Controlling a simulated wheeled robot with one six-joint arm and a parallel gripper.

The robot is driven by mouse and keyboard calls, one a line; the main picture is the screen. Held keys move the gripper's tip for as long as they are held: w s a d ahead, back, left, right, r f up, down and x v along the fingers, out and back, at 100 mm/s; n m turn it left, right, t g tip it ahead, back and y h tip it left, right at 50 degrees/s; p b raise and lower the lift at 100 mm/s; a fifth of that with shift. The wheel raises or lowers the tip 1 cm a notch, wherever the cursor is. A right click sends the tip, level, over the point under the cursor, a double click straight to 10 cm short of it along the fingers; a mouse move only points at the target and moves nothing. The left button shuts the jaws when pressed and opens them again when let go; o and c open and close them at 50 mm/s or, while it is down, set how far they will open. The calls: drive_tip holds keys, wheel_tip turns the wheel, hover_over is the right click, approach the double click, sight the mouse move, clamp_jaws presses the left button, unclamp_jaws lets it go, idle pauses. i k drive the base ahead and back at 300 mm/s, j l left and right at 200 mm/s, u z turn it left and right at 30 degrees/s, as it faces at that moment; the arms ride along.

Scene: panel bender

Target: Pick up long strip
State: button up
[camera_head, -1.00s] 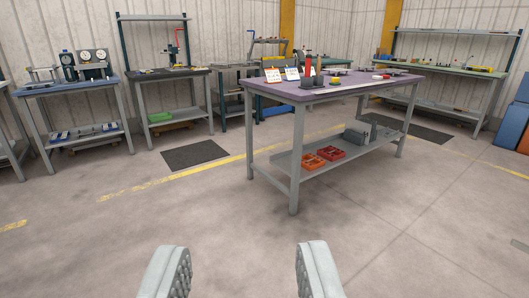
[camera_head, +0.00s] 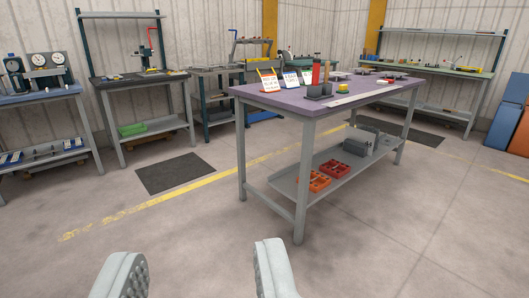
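A long pale strip (camera_head: 362,97) lies flat along the near edge of the purple-topped table (camera_head: 262,98). It looks thin, and its far end is hard to make out. My gripper (camera_head: 196,268) is at the bottom of the view, with its two grey ribbed fingers wide apart and nothing between them. It is over the floor in front of the table, well apart from the strip.
Small cards (camera_head: 270,81), a red cylinder (camera_head: 316,73) and a yellow item (camera_head: 343,87) stand on the tabletop. Orange-red trays (camera_head: 314,181) and a grey box (camera_head: 357,142) sit on its lower shelf. Other benches line the walls. The floor before the table is clear.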

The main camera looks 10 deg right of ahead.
sight(335, 104)
drive_tip(key=i+l+z, duration=0.15)
drive_tip(key=i+z, duration=1.2)
drive_tip(key=i+u, duration=0.1)
drive_tip(key=i, duration=0.7)
drive_tip(key=i+l, duration=0.2)
drive_tip(key=i, duration=0.55)
drive_tip(key=i+u, duration=0.25)
drive_tip(key=i, duration=0.3)
drive_tip(key=i+u, duration=0.25)
drive_tip(key=i, duration=0.3)
